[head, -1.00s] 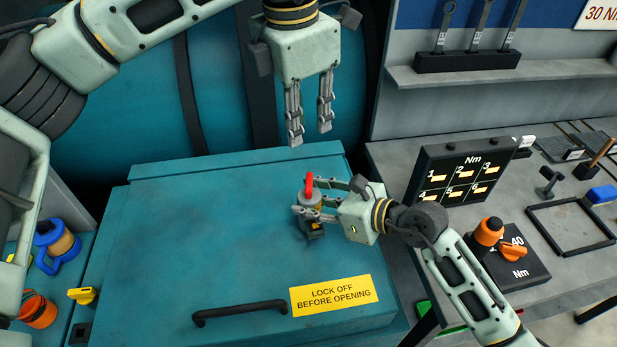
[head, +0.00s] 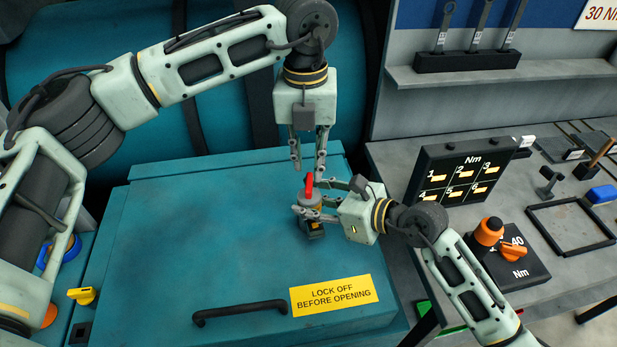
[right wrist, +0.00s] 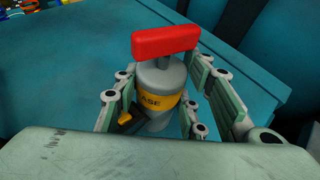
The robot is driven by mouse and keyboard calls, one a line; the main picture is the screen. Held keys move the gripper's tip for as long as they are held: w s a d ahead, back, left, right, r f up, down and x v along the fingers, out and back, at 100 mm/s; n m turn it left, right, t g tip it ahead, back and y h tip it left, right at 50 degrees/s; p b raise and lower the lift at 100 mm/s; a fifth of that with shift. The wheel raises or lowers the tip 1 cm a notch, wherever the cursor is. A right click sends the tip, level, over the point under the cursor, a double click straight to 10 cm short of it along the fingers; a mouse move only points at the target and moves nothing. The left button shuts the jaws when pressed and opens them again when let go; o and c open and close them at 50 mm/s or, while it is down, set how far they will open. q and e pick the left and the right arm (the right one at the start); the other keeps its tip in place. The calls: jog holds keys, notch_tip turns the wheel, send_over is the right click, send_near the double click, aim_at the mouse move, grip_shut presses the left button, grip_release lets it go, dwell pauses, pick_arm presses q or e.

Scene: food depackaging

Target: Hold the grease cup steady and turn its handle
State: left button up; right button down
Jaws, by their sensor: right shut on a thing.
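The grease cup (head: 313,222) stands upright on the teal cover. It is a grey cylinder with a yellow band and a red bar handle (head: 309,184) on top. It also shows in the right wrist view (right wrist: 158,82), with its handle (right wrist: 166,41) lying crosswise. My right gripper (head: 322,200) is shut around the cup's body from the right, below the handle. My left gripper (head: 308,166) points down just above and behind the handle. Its fingers are apart with nothing between them. I cannot tell whether a fingertip touches the handle.
The teal cover (head: 200,240) carries a black bar handle (head: 240,313) and a yellow warning label (head: 333,295). A yellow knob (head: 83,295) is at left. The grey bench (head: 400,160) at right holds a torque board (head: 459,175) and an orange-handled tool (head: 488,232).

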aim_at(308, 184)
pick_arm(q)
notch_tip(308, 184, down, 6)
jog(key=shift+f, duration=0.1)
jog(key=shift+c, duration=0.2)
grip_shut()
